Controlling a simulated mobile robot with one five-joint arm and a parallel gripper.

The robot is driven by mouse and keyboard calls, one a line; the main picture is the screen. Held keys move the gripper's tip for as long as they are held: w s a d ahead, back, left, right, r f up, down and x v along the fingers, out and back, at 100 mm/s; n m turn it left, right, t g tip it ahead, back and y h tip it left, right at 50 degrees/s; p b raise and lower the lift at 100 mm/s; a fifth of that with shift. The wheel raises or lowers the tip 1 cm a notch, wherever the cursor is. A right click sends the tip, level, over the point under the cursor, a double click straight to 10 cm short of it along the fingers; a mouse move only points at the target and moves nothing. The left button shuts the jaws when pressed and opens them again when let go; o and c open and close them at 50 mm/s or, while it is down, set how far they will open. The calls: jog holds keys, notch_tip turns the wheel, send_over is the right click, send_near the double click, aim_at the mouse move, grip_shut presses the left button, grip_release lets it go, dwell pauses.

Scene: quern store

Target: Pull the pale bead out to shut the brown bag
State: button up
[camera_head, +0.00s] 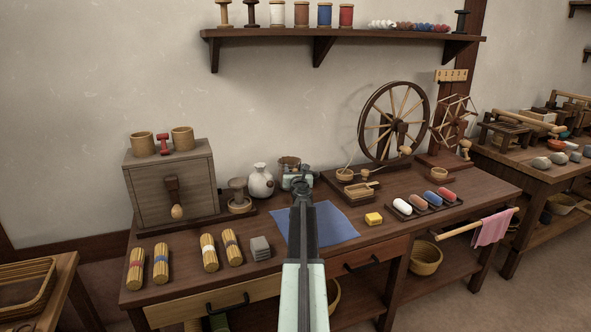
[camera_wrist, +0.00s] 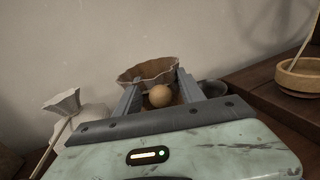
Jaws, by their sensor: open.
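The brown bag (camera_head: 289,162) stands at the back of the table, partly hidden behind my gripper (camera_head: 299,180). In the wrist view the brown bag (camera_wrist: 147,72) shows a wide, ruffled, open mouth. The pale round bead (camera_wrist: 159,95) sits in front of the bag, between the two grey fingers of my gripper (camera_wrist: 158,88). The fingers are apart, one on each side of the bead, with a visible gap on at least part of each side. The lower part of the bag is hidden by my gripper.
A white bag (camera_head: 261,182) stands just left of the brown bag. A wooden cabinet (camera_head: 170,185) is further left. A wooden tray with a small bowl (camera_head: 345,174) and a spinning wheel (camera_head: 394,125) are to the right. A blue cloth (camera_head: 335,222) lies in front.

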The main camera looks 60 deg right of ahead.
jog(key=shift+w+d, duration=0.25)
jog(key=shift+d, duration=0.1)
grip_shut()
dwell(1.2)
